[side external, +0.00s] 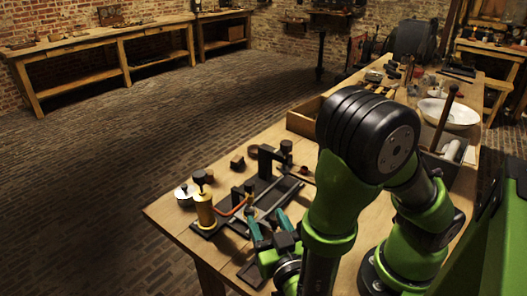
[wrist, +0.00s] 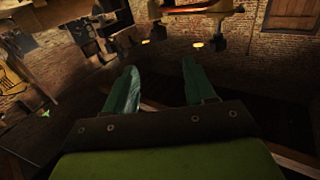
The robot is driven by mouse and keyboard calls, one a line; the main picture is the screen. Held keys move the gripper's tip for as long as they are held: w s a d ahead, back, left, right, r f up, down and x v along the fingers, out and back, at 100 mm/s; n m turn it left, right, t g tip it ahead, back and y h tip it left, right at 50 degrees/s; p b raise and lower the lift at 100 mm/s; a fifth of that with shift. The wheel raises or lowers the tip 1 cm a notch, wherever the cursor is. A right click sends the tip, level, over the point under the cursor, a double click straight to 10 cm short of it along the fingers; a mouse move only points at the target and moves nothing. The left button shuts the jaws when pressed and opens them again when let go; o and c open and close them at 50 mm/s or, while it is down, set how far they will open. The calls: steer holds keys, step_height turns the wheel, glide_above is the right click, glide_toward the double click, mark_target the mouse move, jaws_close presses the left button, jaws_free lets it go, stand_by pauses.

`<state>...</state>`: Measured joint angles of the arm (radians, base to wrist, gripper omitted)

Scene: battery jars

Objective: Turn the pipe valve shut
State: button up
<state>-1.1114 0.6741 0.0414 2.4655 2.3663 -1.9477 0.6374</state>
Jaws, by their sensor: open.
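A dark fixture with a bar and upright posts (side external: 267,195) stands on the near end of the wooden bench in the side view. A bent orange-red piece (side external: 237,208), which may be the valve's handle or pipe, lies between it and a brass cylinder with a dark top (side external: 204,210). I cannot tell the valve's exact setting. My gripper (side external: 266,216) has teal fingers spread apart, close in front of the fixture, with nothing seen between them. In the wrist view my gripper (wrist: 161,75) is also open and empty; the valve is not clearly recognisable there.
A lidded jar (side external: 185,195) and small dark blocks (side external: 237,162) stand near the bench's left edge. A wooden box (side external: 304,118) is behind the fixture. A white bowl (side external: 448,114) and a dark tool holder (side external: 440,160) are at the right.

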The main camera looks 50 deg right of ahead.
steer(key=w+a+r+m+g+y, duration=0.2)
steer(key=w+a+r+g+y, duration=0.2)
steer(key=w+r+y, duration=0.55)
steer(key=s+d+r+n+g+y, duration=0.3)
steer(key=s+d+r+n+g, duration=0.15)
steer(key=s+d, duration=0.75)
steer(key=w+a+r+n+g+h, duration=0.1)
steer(key=w+a+r+g, duration=0.15)
steer(key=w, duration=0.45)
steer(key=w+a+r+n+g+h, duration=0.15)
steer(key=w+a, duration=0.25)
steer(key=w, duration=0.4)
steer(key=w+a+r+n+g, duration=0.2)
steer(key=w+a, duration=0.1)
steer(key=w, duration=0.4)
steer(key=shift+g, duration=0.25)
steer(key=f, duration=0.8)
steer(key=shift+s+d+f, duration=0.2)
steer(key=shift+s+d, duration=0.05)
step_height(320, 180, up, 10)
steer(key=shift+r, duration=0.15)
